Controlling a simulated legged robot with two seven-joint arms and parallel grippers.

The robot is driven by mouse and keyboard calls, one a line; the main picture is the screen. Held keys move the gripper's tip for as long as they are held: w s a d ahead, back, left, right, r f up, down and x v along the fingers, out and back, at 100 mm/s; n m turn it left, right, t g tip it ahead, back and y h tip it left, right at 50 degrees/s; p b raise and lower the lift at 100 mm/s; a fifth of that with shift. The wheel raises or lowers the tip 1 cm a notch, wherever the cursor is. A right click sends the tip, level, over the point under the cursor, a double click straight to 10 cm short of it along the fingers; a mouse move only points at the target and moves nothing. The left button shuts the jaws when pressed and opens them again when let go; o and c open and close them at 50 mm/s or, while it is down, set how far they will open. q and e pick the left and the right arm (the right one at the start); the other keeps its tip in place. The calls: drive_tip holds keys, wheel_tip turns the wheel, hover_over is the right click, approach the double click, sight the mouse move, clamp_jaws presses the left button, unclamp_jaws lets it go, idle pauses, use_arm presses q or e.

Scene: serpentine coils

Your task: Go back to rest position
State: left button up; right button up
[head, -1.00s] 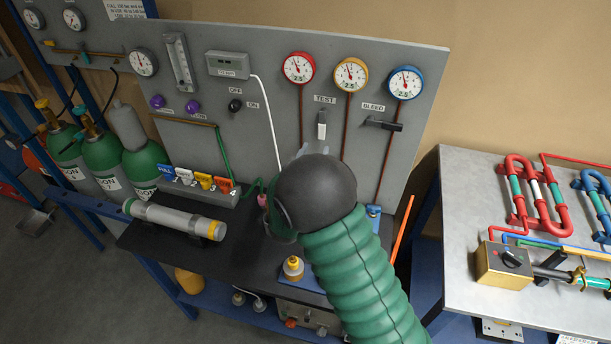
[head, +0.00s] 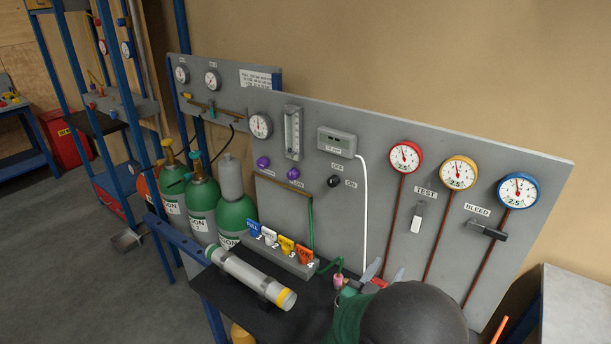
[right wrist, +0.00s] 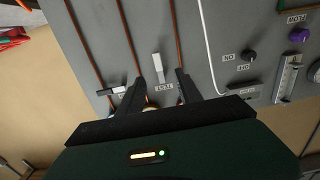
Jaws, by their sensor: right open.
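My right gripper (head: 385,272) is at the lower right of the head view, low in front of the grey gauge panel (head: 450,130). Its jaws are open and I see nothing between them. My dark rounded wrist hides part of the bench below. In the right wrist view the two dark fingers (right wrist: 160,88) are spread apart, with the panel beyond them and the TEST lever (right wrist: 158,68) showing past the gap. I cannot tell the exact distance to the panel. My left gripper is in neither view.
A black bench (head: 225,292) carries a grey cylinder (head: 250,277) and a block with coloured numbered tags (head: 280,245). Green gas bottles (head: 203,212) stand left. A pink-tipped torch (head: 338,282) is close beside my gripper. A grey table (head: 570,310) is at right.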

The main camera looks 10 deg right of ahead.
drive_tip(key=s+a+f+n+g+y, duration=0.25)
drive_tip(key=a+f+n+y, duration=0.35)
drive_tip(key=a+f+y, duration=0.45)
drive_tip(key=s+a+f+n+g+y, duration=0.1)
drive_tip(key=s+g, duration=0.5)
drive_tip(key=s, duration=0.8)
drive_tip(key=shift+a+f+n+g+y, duration=0.2)
drive_tip(key=shift+f+n+g+y, duration=0.15)
drive_tip(key=shift+f+n+y, duration=0.6)
drive_tip(key=shift+r+n, duration=0.25)
drive_tip(key=shift+r, duration=0.05)
